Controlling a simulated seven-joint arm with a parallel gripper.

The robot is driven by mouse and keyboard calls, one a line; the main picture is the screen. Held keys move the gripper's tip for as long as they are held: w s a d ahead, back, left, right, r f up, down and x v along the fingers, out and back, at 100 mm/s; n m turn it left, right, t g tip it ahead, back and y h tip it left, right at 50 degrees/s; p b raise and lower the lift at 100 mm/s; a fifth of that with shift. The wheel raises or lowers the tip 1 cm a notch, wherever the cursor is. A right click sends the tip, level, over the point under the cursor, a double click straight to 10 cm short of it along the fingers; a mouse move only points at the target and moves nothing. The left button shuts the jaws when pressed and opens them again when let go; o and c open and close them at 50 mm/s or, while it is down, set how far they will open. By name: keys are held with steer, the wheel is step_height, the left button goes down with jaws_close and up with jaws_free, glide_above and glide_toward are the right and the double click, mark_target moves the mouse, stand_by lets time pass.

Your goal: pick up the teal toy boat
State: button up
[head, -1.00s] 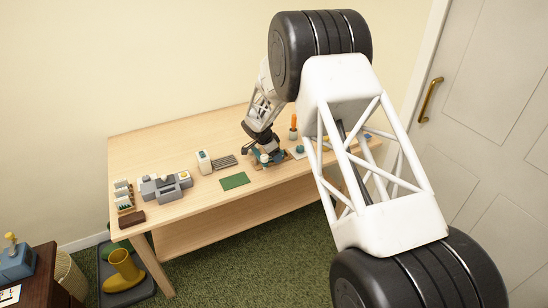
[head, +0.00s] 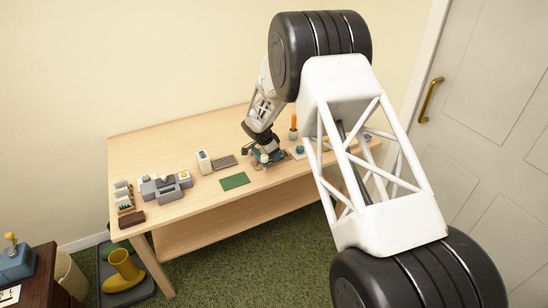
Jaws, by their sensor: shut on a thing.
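The table (head: 150,148) also holds a green mat (head: 234,181), a grey rack (head: 225,162), a white box (head: 204,162) and a grey machine (head: 165,187). An orange-handled tool (head: 294,124) stands close behind my gripper on the right. The table's back left is clear.

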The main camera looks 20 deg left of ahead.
steer(key=shift+r, duration=0.15)
step_height(320, 180, up, 10)
stand_by(0.7)
stand_by(0.5)
